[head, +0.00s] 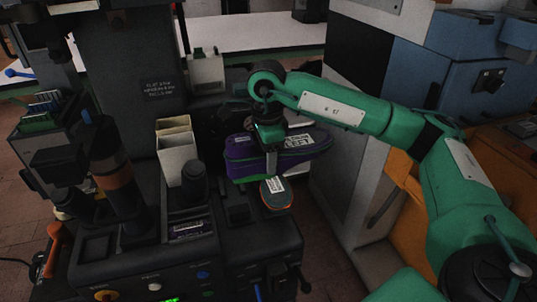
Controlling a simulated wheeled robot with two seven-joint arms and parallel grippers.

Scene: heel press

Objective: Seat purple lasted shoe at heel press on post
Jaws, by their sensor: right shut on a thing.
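The purple lasted shoe (308,151) hangs above the right part of the dark press, with green along its lower edge and a white label on its top. My right gripper (271,165), on the green arm from the right, is shut on it; a finger covers part of the shoe. A short black post (195,184) stands upright on the heel press (150,262), left of the shoe and apart from it. A taller black post with an orange-brown band (112,178) stands further left, leaning. My left gripper is not in view.
A cream open box (176,143) stands right behind the short post. A round orange-rimmed piece with a white label (276,193) is just below the shoe; I cannot tell whether they touch. Grey and blue cabinets (456,95) stand at the right. Buttons line the press front.

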